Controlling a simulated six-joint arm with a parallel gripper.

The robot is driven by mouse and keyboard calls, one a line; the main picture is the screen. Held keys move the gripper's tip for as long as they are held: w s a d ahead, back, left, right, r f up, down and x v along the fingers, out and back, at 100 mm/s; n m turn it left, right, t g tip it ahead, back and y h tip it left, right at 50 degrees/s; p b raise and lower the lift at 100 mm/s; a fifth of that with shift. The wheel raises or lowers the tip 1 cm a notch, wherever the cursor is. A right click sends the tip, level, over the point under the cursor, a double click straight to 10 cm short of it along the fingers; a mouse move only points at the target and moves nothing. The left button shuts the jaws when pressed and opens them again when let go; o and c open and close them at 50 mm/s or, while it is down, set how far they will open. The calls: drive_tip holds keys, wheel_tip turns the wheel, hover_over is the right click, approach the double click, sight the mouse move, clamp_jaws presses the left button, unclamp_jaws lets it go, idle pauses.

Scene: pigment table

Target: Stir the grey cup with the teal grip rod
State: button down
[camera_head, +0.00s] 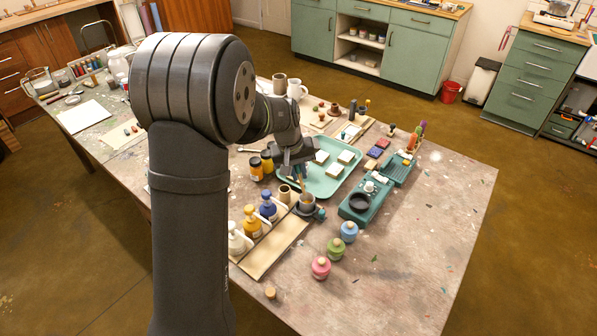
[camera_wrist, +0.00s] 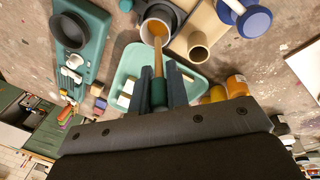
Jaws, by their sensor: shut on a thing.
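My gripper (camera_head: 298,168) points down over the table and is shut on the teal grip of a rod; the grip (camera_wrist: 159,94) shows between the two fingers (camera_wrist: 160,88) in the wrist view. The rod's tan shaft (camera_wrist: 158,58) runs from the grip to the grey cup (camera_wrist: 145,36), and its far end is inside the cup's mouth. In the head view the grey cup (camera_head: 307,201) stands just below my gripper. Whether the rod touches the cup's wall or bottom is hidden.
A tan cup (camera_wrist: 198,46) stands close beside the grey cup. A pale teal tray (camera_head: 322,187) with white blocks lies behind. Paint bottles (camera_head: 268,206) stand to the left, a teal device (camera_head: 352,214) to the right, and round jars (camera_head: 336,249) in front. The table's right front is mostly clear.

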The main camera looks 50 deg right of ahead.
drive_tip(key=shift+r, duration=0.1)
drive_tip(key=shift+s+d+v, duration=0.1)
drive_tip(key=shift+d+v, duration=0.1)
drive_tip(key=shift+v, duration=0.95)
drive_tip(key=shift+s+d+v, duration=0.1)
drive_tip(key=shift+d+v, duration=0.15)
drive_tip(key=shift+v, duration=0.95)
drive_tip(key=shift+r, duration=0.1)
drive_tip(key=w+a+f+n, duration=0.2)
drive_tip(key=w+a+f, duration=0.2)
drive_tip(key=w+a, duration=0.7)
drive_tip(key=w+a+f+n, duration=0.2)
drive_tip(key=w+a+f, duration=0.3)
drive_tip(key=w+a, duration=0.6)
drive_tip(key=w+a+f+n, duration=0.1)
drive_tip(key=a+f, duration=0.2)
drive_tip(key=a, duration=0.7)
drive_tip(key=w+a+f+n+t, duration=0.1)
drive_tip(key=a+f+n, duration=0.1)
drive_tip(key=a, duration=0.9)
drive_tip(key=w+a+f+n, duration=0.1)
drive_tip(key=a+f, duration=0.3)
drive_tip(key=a, duration=0.7)
drive_tip(key=shift+w+n+t, duration=0.4)
